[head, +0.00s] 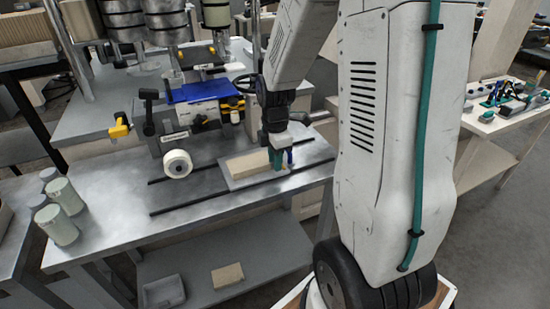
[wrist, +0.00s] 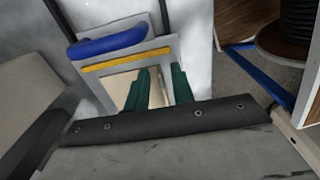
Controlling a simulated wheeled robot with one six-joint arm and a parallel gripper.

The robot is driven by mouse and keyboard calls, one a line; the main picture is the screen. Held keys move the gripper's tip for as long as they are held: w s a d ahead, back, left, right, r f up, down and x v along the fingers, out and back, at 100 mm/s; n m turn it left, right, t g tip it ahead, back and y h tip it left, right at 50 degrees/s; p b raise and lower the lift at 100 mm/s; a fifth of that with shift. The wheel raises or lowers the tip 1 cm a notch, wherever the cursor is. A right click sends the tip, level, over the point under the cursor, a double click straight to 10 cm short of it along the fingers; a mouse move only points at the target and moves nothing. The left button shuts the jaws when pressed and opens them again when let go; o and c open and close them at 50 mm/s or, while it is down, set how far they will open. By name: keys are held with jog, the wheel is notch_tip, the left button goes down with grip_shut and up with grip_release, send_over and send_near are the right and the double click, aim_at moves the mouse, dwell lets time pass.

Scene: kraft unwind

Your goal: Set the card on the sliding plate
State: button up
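The sliding plate (head: 234,183) is a light grey plate lying across two dark rails on the metal bench in the head view. A flat beige card (head: 246,164) lies on it. My gripper (head: 279,160) points down at the right end of the card. In the wrist view its green fingers (wrist: 159,88) stand apart over the pale surface. Whether they touch the card is hidden.
Pale green jars (head: 57,224) stand at the bench's left. A tray (head: 163,291) and a beige piece (head: 227,276) lie on the lower shelf. The bench front is clear.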

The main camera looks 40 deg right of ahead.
notch_tip(320, 180, up, 12)
jog(key=s+a+r+m, duration=0.3)
jog(key=s+a+m, duration=0.4)
jog(key=s, duration=0.2)
jog(key=s+a+r+m+t, duration=0.1)
jog(key=s+a+r+m, duration=0.2)
jog(key=s+a+m, duration=0.4)
jog(key=s, duration=0.3)
jog(key=shift+s+a+m, duration=0.25)
jog(key=shift+s+m, duration=0.05)
jog(key=shift+m, duration=0.1)
dwell(0.3)
